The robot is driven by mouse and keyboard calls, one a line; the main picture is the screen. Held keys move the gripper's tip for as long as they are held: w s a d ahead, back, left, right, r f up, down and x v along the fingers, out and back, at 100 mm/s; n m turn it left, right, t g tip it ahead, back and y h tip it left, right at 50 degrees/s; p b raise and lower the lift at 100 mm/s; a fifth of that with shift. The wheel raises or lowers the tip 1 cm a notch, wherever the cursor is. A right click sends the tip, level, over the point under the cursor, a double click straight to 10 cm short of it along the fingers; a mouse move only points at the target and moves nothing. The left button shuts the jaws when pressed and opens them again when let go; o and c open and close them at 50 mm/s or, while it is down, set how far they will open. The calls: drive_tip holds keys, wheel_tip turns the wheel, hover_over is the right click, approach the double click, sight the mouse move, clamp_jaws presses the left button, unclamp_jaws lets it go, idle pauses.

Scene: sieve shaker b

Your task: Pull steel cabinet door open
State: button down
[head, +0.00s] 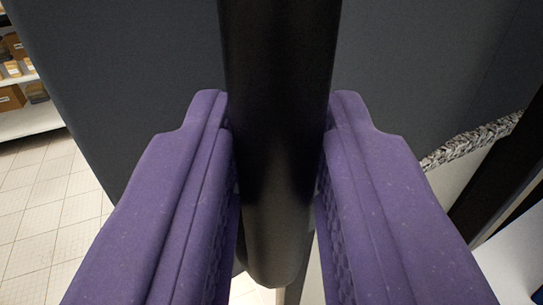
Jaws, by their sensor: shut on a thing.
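The steel cabinet door (140,70) appears as a dark grey panel filling the upper part of the head view. A thick black bar handle (280,45) stands in front of it and runs from the top edge down to a rounded lower end. My gripper (276,115) has its two purple fingers on the left and right sides of this handle, shut on it. The handle hides the panel directly behind it. How far the door stands open is hard to tell from this close view.
A braided metallic strip (470,140) runs along the panel's lower right edge, above a pale surface. A dark slanted post (497,185) is at far right. White tiled floor (50,215) is clear at lower left. A white shelf (30,121) with brown boxes stands at the far left.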

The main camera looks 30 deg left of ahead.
drive_tip(key=shift+w+d+r, duration=0.15)
drive_tip(key=shift+d+r, duration=0.05)
drive_tip(key=shift+r, duration=0.05)
drive_tip(key=c, duration=1.2)
unclamp_jaws()
drive_tip(key=shift+o, duration=0.8)
drive_tip(key=shift+w+f, duration=0.15)
drive_tip(key=shift+w, duration=0.1)
drive_tip(key=shift+s, duration=0.1)
drive_tip(key=shift+s, duration=0.1)
drive_tip(key=p+v, duration=0.1)
drive_tip(key=v, duration=0.6)
drive_tip(key=shift+s+d, duration=0.2)
drive_tip(key=shift+s, duration=0.1)
